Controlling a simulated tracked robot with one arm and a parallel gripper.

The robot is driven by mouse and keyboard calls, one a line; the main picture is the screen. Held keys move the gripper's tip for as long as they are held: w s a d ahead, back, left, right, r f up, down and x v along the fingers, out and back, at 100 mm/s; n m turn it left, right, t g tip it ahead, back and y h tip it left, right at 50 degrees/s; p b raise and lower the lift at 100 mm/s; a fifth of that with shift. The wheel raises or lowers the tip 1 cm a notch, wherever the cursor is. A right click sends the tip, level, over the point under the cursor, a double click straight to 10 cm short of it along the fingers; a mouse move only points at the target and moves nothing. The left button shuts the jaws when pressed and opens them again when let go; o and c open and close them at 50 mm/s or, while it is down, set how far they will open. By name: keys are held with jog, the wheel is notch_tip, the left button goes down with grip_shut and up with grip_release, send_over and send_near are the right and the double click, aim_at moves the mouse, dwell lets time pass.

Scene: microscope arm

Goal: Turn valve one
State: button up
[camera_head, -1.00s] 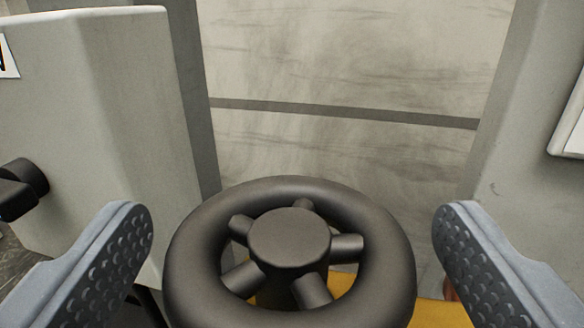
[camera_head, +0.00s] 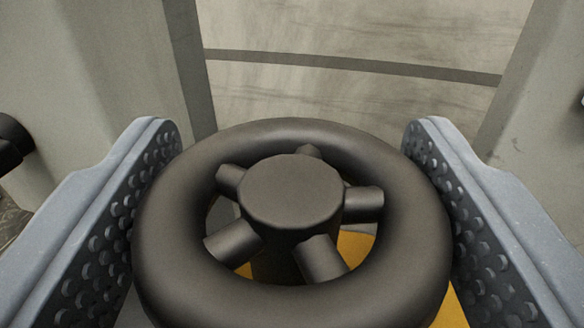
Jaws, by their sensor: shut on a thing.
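The valve (camera_head: 292,140) is a dark grey handwheel with a thick round rim, several short spokes and a round central hub. It fills the lower middle of the head camera view. My gripper (camera_head: 290,135) has its two grey-blue, dimpled fingers on the left and right sides of the rim. The fingers are shut on the wheel, with their dimpled inner faces against the rim. The lower edge of the wheel is close to the frame's bottom, and its stem below the hub is mostly hidden.
A yellow surface (camera_head: 355,247) shows beneath the wheel. Pale grey housings stand at the left (camera_head: 85,70) and right (camera_head: 545,110). A black knob (camera_head: 14,142) sticks out at the left edge. A pale wall with a dark stripe (camera_head: 350,66) is behind.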

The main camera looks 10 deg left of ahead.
jog(key=shift+r+p, duration=0.35)
jog(key=shift+p, duration=0.65)
jog(key=n+y+p, duration=0.1)
jog(key=p, duration=0.3)
jog(key=shift+w+r, duration=0.1)
jog(key=n+g+y+p, duration=0.1)
jog(key=y+p, duration=0.1)
jog(key=p, duration=0.4)
jog(key=shift+d+p, duration=0.15)
jog(key=shift+p, duration=0.15)
jog(key=n+g+y+p, duration=0.1)
jog(key=n+y+p, duration=0.1)
jog(key=p, duration=0.4)
jog(key=shift+d+g+y+p, duration=0.15)
jog(key=shift+g+y+p, duration=0.15)
jog(key=shift+y+p, duration=0.1)
jog(key=shift+n+g+y+p, duration=0.4)
jog(key=shift+n+y+p, duration=0.15)
jog(key=shift+p, duration=0.65)
jog(key=shift+f+y+p, duration=0.35)
jog(key=shift+f, duration=0.1)
